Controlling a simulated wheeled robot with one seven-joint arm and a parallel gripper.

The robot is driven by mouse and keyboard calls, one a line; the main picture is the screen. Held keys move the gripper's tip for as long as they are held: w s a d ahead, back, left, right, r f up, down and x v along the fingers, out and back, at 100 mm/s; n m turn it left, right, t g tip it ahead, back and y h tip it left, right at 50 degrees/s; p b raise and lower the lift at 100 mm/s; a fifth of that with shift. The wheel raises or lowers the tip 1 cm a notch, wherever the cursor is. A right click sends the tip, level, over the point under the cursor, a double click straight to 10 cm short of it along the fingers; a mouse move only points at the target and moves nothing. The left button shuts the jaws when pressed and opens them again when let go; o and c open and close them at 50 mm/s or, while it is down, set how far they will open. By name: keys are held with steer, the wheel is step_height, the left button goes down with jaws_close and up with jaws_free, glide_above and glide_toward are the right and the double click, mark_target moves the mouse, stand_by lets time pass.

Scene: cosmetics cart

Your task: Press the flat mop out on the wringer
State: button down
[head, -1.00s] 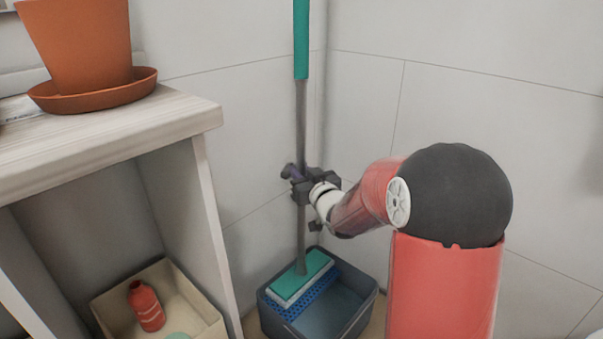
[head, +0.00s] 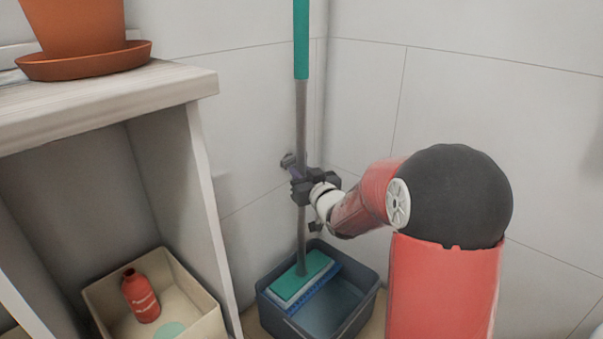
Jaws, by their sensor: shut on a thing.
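The flat mop has a grey pole with a teal grip (head: 301,40) and a flat teal head (head: 300,277) with a pale pad under it. It stands nearly upright in the corner. Its head lies over the blue wringer (head: 326,285) at the left side of the dark grey bucket (head: 352,331). Most of the wringer is hidden under the head; whether the pad presses on it I cannot tell. My gripper (head: 303,187) is shut around the pole about midway down; its fingertips are partly hidden.
A shelf unit (head: 110,95) stands at left with an orange plant pot (head: 75,25) on top. Below is a beige bin (head: 205,328) with a red bottle (head: 141,296). Walls close in behind the mop.

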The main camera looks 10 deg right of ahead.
mark_target(303, 140)
steer(key=shift+f, duration=0.7)
stand_by(1.3)
steer(key=shift+r, duration=0.15)
stand_by(1.0)
steer(key=shift+r+p, duration=3)
steer(key=shift+r, duration=2.2)
